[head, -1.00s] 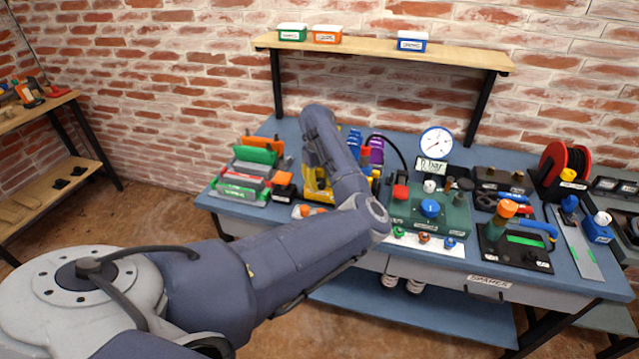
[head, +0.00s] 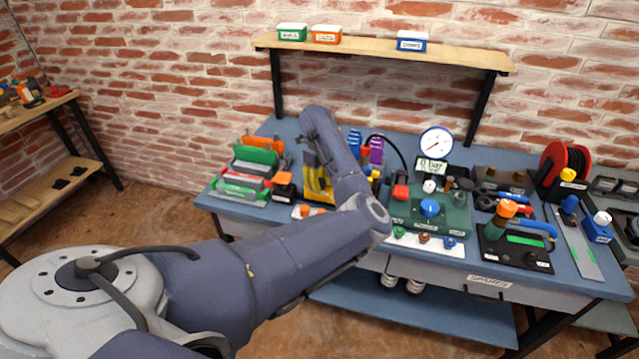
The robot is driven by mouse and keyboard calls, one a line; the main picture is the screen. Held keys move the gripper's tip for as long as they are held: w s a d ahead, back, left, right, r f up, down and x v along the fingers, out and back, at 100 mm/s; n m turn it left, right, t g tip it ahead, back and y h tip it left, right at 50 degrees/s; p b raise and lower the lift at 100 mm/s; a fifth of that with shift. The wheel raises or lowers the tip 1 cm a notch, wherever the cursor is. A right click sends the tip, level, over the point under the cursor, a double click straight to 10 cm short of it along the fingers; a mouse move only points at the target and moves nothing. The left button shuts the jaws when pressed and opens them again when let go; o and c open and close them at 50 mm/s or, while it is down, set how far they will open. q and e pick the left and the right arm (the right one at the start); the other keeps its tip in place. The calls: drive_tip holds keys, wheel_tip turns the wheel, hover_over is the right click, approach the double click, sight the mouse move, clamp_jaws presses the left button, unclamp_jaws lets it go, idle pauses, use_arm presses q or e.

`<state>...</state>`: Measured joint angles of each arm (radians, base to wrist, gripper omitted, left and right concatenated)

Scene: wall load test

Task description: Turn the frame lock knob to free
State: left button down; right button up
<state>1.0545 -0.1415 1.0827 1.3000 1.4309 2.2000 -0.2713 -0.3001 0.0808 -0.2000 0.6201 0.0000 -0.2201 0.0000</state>
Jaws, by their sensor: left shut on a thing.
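My left arm reaches in from the lower left and bends over the bench. Its wrist and left gripper (head: 305,145) are small and dark beside the yellow frame (head: 318,182) at the back of the bench. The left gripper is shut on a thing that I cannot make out. The forearm covers part of the yellow frame. I cannot pick out the frame lock knob or read its setting. My right gripper is out of view.
Right of my forearm stands a green box with a blue knob (head: 430,208), with a dial gauge (head: 436,142) behind it. Green and orange items (head: 256,156) lie left of the yellow frame. A red cable reel (head: 566,166) is at the right.

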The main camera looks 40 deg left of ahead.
use_arm(q)
drive_tip(key=c, duration=0.9)
unclamp_jaws()
wheel_tip(320, 180, up, 12)
drive_tip(key=shift+s, duration=0.15)
drive_tip(key=shift+a, duration=0.1)
